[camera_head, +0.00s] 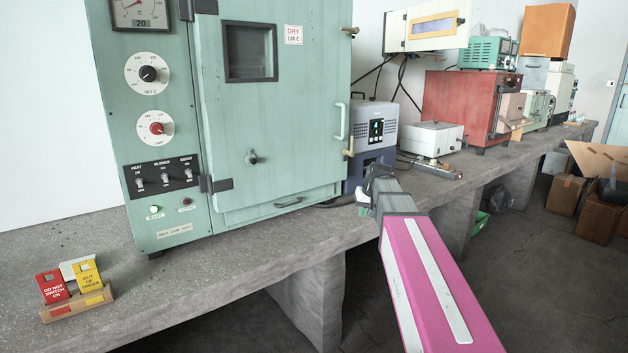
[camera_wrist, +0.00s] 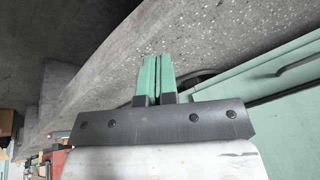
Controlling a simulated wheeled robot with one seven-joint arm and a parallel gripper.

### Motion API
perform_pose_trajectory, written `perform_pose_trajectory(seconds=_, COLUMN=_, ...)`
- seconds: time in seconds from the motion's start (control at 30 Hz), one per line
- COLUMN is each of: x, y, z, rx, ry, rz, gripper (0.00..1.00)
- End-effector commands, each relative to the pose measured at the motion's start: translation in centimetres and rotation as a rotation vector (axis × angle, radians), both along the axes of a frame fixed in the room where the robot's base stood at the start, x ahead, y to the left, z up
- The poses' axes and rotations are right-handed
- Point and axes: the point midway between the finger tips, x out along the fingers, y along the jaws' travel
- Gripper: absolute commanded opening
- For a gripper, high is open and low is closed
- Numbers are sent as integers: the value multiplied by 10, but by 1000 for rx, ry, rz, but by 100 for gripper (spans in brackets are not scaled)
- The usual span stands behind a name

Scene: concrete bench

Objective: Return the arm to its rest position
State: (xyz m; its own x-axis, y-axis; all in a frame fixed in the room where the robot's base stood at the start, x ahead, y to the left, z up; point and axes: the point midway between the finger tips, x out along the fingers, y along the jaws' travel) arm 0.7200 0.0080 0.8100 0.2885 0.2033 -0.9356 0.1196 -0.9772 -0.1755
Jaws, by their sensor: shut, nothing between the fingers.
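My arm shows in the head view as a pink and grey link reaching from the lower right over the bench's front edge. My gripper (camera_head: 364,208) is at its far end, beside the right side of the green oven (camera_head: 294,110). In the wrist view my gripper (camera_wrist: 153,60) shows two green fingers side by side, shut, with nothing between them. The fingers point along the speckled concrete bench top (camera_wrist: 190,35). The oven door is closed, and its lower edge (camera_wrist: 270,90) shows close by on the right of the wrist view.
The concrete bench (camera_head: 240,230) runs back to the right. A grey-blue device (camera_head: 376,130), a white box (camera_head: 430,138) and a red cabinet (camera_head: 460,105) stand on it. Red and yellow tags (camera_head: 72,285) sit in a holder at front left. Cardboard boxes (camera_head: 598,215) stand on the floor at right.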

Motion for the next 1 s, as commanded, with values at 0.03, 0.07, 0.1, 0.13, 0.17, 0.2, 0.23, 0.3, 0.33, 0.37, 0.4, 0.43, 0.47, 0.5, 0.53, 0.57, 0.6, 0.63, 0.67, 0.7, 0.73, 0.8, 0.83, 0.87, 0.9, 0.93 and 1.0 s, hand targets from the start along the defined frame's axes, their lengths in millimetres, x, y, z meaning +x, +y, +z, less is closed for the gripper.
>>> perform_pose_trajectory(seconds=0.03, x=-20, y=1, z=-24, rx=-11, ry=25, rz=-8, gripper=0)
perform_pose_trajectory(seconds=0.07, x=-28, y=1, z=-35, rx=-17, ry=37, rz=-12, gripper=0)
perform_pose_trajectory(seconds=0.1, x=-39, y=0, z=-51, rx=-27, ry=53, rz=-19, gripper=0)
perform_pose_trajectory(seconds=0.13, x=-48, y=0, z=-62, rx=-33, ry=66, rz=-25, gripper=0)
perform_pose_trajectory(seconds=0.17, x=-57, y=0, z=-73, rx=-40, ry=78, rz=-29, gripper=0)
perform_pose_trajectory(seconds=0.2, x=-68, y=0, z=-87, rx=-50, ry=94, rz=-34, gripper=0)
perform_pose_trajectory(seconds=0.23, x=-77, y=0, z=-98, rx=-58, ry=107, rz=-38, gripper=0)
perform_pose_trajectory(seconds=0.3, x=-99, y=0, z=-121, rx=-74, ry=134, rz=-48, gripper=0)
perform_pose_trajectory(seconds=0.33, x=-108, y=-1, z=-130, rx=-82, ry=145, rz=-53, gripper=0)
perform_pose_trajectory(seconds=0.37, x=-118, y=-1, z=-140, rx=-90, ry=158, rz=-56, gripper=0)
perform_pose_trajectory(seconds=0.4, x=-131, y=-1, z=-151, rx=-100, ry=173, rz=-61, gripper=0)
perform_pose_trajectory(seconds=0.43, x=-141, y=-2, z=-160, rx=-108, ry=186, rz=-65, gripper=0)
perform_pose_trajectory(seconds=0.47, x=-151, y=-2, z=-169, rx=-116, ry=197, rz=-68, gripper=0)
perform_pose_trajectory(seconds=0.5, x=-164, y=-3, z=-180, rx=-125, ry=211, rz=-72, gripper=0)
perform_pose_trajectory(seconds=0.53, x=-173, y=-4, z=-187, rx=-133, ry=221, rz=-74, gripper=0)
perform_pose_trajectory(seconds=0.57, x=-183, y=-4, z=-194, rx=-142, ry=232, rz=-78, gripper=0)
perform_pose_trajectory(seconds=0.6, x=-194, y=-5, z=-203, rx=-150, ry=245, rz=-81, gripper=0)
perform_pose_trajectory(seconds=0.63, x=-202, y=-5, z=-209, rx=-157, ry=254, rz=-84, gripper=0)
perform_pose_trajectory(seconds=0.67, x=-210, y=-6, z=-214, rx=-163, ry=261, rz=-85, gripper=0)
perform_pose_trajectory(seconds=0.7, x=-219, y=-6, z=-220, rx=-171, ry=272, rz=-87, gripper=0)
perform_pose_trajectory(seconds=0.73, x=-224, y=-6, z=-223, rx=-176, ry=278, rz=-88, gripper=0)
perform_pose_trajectory(seconds=0.8, x=-234, y=-7, z=-230, rx=-184, ry=288, rz=-90, gripper=0)
perform_pose_trajectory(seconds=0.83, x=-237, y=-7, z=-233, rx=-187, ry=291, rz=-92, gripper=0)
perform_pose_trajectory(seconds=0.87, x=-240, y=-8, z=-234, rx=-190, ry=294, rz=-92, gripper=0)
perform_pose_trajectory(seconds=0.9, x=-242, y=-8, z=-236, rx=-192, ry=296, rz=-93, gripper=0)
perform_pose_trajectory(seconds=0.93, x=-243, y=-8, z=-236, rx=-193, ry=297, rz=-93, gripper=0)
perform_pose_trajectory(seconds=1.0, x=-243, y=-8, z=-237, rx=-195, ry=298, rz=-94, gripper=0)
